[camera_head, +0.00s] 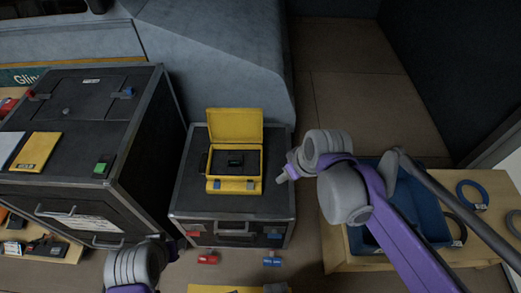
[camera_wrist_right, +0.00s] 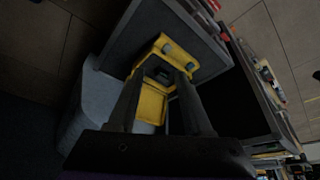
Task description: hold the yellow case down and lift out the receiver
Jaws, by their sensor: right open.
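The yellow case (camera_head: 234,185) stands with its lid up on a dark flight case (camera_head: 232,207). The receiver (camera_head: 235,160), a small black block, sits in the case's dark lining. My right gripper (camera_head: 286,173) is just right of the yellow case, apart from it in the head view. In the right wrist view its two dark fingers (camera_wrist_right: 160,80) are spread and empty, with the yellow case (camera_wrist_right: 150,106) beyond and between them. My left gripper (camera_head: 172,252) is low in the head view, in front of the flight case's left corner; its jaws are too small and dark to read.
A larger dark case (camera_head: 85,110) with a yellow booklet (camera_head: 37,152) stands on the left. A blue bin (camera_head: 425,215) and a blue cable coil (camera_head: 472,194) are on the wooden bench at right. Red (camera_head: 207,259) and blue (camera_head: 271,261) pieces lie in front.

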